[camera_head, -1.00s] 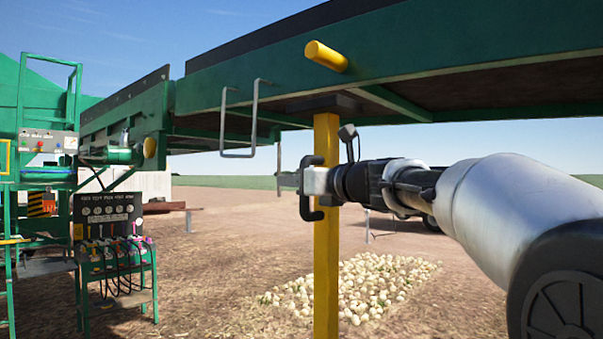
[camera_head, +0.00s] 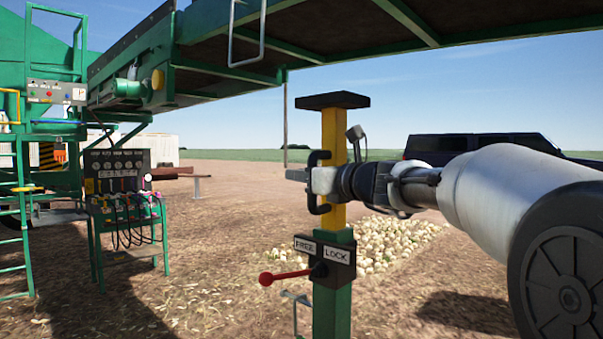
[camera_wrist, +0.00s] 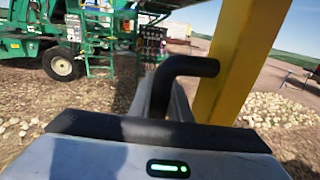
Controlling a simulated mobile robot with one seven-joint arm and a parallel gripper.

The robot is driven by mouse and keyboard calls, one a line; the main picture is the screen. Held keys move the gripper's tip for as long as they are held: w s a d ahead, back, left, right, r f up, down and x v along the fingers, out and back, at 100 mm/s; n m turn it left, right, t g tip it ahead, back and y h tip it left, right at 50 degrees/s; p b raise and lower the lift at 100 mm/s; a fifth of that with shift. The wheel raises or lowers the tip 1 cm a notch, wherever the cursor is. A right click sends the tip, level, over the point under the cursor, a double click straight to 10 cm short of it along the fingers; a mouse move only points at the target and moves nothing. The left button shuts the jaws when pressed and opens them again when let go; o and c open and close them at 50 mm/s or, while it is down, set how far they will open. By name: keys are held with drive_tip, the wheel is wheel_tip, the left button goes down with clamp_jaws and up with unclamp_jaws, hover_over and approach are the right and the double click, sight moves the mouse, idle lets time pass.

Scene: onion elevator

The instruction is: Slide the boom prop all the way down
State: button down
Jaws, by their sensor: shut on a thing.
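The boom prop is a yellow post (camera_head: 334,140) with a black top plate (camera_head: 333,100), standing upright in a green sleeve (camera_head: 333,300). My gripper (camera_head: 318,182) is shut on the black handle (camera_head: 314,205) on the post's side. The handle (camera_wrist: 185,66) and yellow post (camera_wrist: 232,60) also show in the wrist view. A red-knobbed lever (camera_head: 285,277) points left, beside the FREE and LOCK labels (camera_head: 322,249).
A control stand with hoses (camera_head: 120,200) and a green machine with a ladder (camera_head: 25,200) stand at the left. A pile of onions (camera_head: 395,240) lies on the ground behind the prop. A dark vehicle (camera_head: 480,146) is at the back right.

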drive_tip(key=shift+f, duration=0.45)
drive_tip(key=c, duration=1.6)
unclamp_jaws()
drive_tip(key=shift+c, duration=0.2)
drive_tip(key=shift+r, duration=0.15)
drive_tip(key=p+v, duration=0.1)
drive_tip(key=v, duration=1.6)
drive_tip(key=shift+s, duration=0.2)
drive_tip(key=shift+d, duration=0.15)
